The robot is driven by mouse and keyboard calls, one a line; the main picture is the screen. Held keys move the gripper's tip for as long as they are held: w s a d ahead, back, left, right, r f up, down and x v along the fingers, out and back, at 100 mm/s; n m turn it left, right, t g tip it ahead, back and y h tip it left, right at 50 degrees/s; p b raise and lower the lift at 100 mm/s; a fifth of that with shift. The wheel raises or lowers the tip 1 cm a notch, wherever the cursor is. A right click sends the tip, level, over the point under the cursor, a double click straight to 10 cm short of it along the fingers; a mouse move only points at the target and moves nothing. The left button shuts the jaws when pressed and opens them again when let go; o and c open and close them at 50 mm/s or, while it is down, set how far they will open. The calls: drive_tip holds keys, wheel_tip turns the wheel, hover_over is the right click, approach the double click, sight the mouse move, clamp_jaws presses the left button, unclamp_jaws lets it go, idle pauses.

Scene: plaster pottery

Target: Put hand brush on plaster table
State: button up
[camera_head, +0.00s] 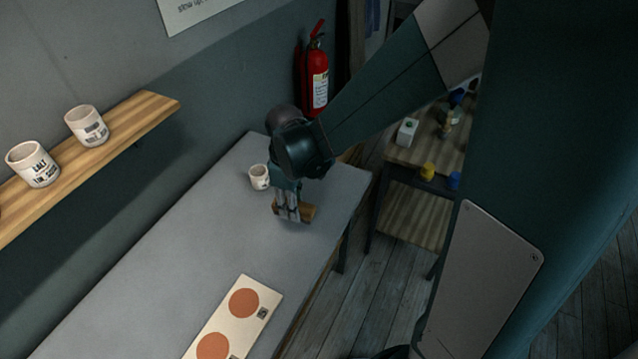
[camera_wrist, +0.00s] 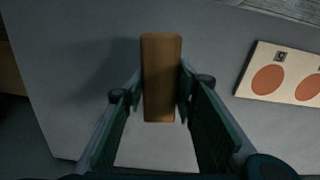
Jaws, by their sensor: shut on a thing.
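The hand brush shows as a brown wooden block (camera_wrist: 161,75) between my gripper's fingers in the wrist view. My gripper (camera_head: 290,213) is shut on it, and the brush (camera_head: 309,212) also shows behind the fingers in the head view. In the wrist view my gripper (camera_wrist: 160,92) grips the block across its narrow width. The plaster table (camera_head: 215,235) is a long grey-topped table under the gripper. The brush is over its far end. I cannot tell whether the brush touches the tabletop. Any bristles are hidden.
A white mug (camera_head: 259,177) stands on the table close left of my gripper. A cream board with orange discs (camera_head: 262,291) lies nearer on the table. A wooden shelf (camera_head: 120,128) holds mugs at left. A second table (camera_head: 425,152) with small items stands at right.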

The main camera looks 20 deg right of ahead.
drive_tip(key=shift+d, duration=0.1)
drive_tip(key=w+d+r+m, duration=0.1)
drive_tip(key=w+d+m, duration=0.3)
drive_tip(key=d+m, duration=0.5)
drive_tip(key=w+d+m+p, duration=0.1)
drive_tip(key=w+d+m, duration=0.35)
drive_tip(key=d, duration=0.85)
drive_tip(key=w+d+r+m, duration=0.1)
drive_tip(key=w+d+m, duration=0.45)
drive_tip(key=d, duration=0.55)
drive_tip(key=s+d+m, duration=0.3)
drive_tip(key=d+m, duration=0.3)
drive_tip(key=d, duration=0.7)
drive_tip(key=s+d+m+p, duration=0.1)
drive_tip(key=s+d+m, duration=0.2)
drive_tip(key=d, duration=1)
drive_tip(key=s+d+m, duration=0.3)
drive_tip(key=d+m, duration=0.7)
drive_tip(key=d, duration=0.3)
drive_tip(key=shift+s+r, duration=0.15)
drive_tip(key=shift+s, duration=0.2)
drive_tip(key=shift+f, duration=3.15)
drive_tip(key=shift+f, duration=0.1)
drive_tip(key=shift+f, duration=1.75)
